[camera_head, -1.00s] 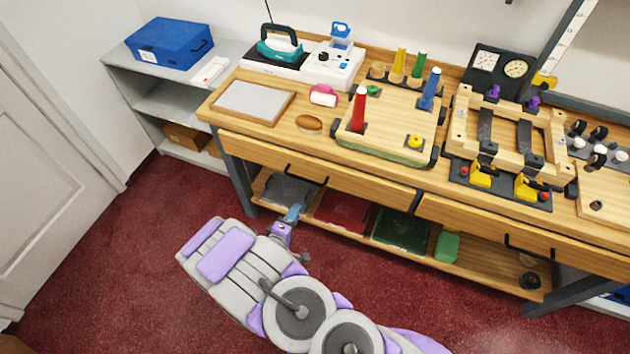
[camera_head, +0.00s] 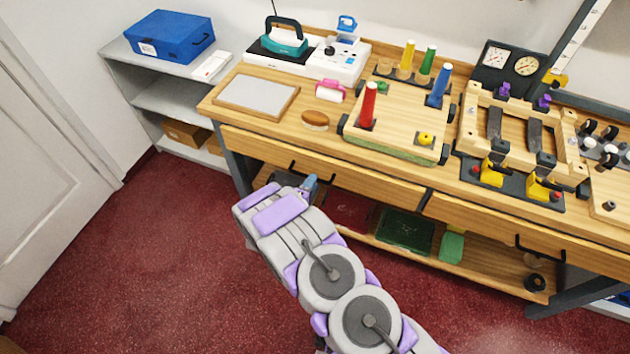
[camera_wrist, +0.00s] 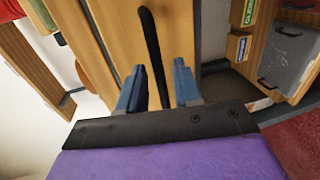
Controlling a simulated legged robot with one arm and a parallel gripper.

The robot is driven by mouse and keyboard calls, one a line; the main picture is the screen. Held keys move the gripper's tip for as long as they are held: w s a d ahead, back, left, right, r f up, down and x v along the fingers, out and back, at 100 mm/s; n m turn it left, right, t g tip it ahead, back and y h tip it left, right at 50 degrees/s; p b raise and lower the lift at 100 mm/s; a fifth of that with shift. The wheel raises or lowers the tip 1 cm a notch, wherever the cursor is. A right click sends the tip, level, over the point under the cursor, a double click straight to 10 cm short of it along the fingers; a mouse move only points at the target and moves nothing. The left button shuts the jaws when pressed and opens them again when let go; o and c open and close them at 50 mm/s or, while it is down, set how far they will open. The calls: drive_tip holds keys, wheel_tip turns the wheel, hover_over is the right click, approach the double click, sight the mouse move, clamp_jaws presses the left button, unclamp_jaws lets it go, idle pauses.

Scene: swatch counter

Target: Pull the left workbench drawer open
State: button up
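The left workbench drawer (camera_head: 372,189) is a pale wooden front under the tabletop, and it looks closed. Its black bar handle (camera_head: 294,167) is partly behind my gripper in the head view. In the wrist view the drawer front (camera_wrist: 178,30) fills the upper middle, and the dark handle (camera_wrist: 152,50) runs down towards the space between my blue fingers. My gripper (camera_wrist: 158,88) is open, with a finger on either side of the handle's lower end. I cannot tell whether either finger touches it. In the head view my gripper (camera_head: 309,184) is just below the handle.
The right drawer (camera_head: 480,222) has its own black handle (camera_head: 538,250). A lower shelf with a green tray (camera_head: 405,230) and a green block (camera_head: 451,247) lies beneath the drawers. A grey shelf unit (camera_head: 160,98) stands at left. Red carpet (camera_head: 180,240) in front is clear.

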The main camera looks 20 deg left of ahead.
sight(319, 180)
drive_tip(key=x, duration=0.2)
drive_tip(key=shift+w+d+f, duration=0.15)
drive_tip(key=shift+w+d, duration=0.05)
drive_tip(key=shift+w, duration=0.15)
drive_tip(key=shift+w+d+b, duration=0.2)
drive_tip(key=shift+d+b, duration=0.1)
drive_tip(key=shift+d, duration=0.25)
drive_tip(key=shift+a, duration=0.3)
drive_tip(key=shift+c, duration=0.4)
drive_tip(key=shift+a, duration=0.4)
drive_tip(key=c, duration=0.3)
drive_tip(key=shift+d, duration=0.25)
clamp_jaws()
drive_tip(key=shift+d, duration=0.15)
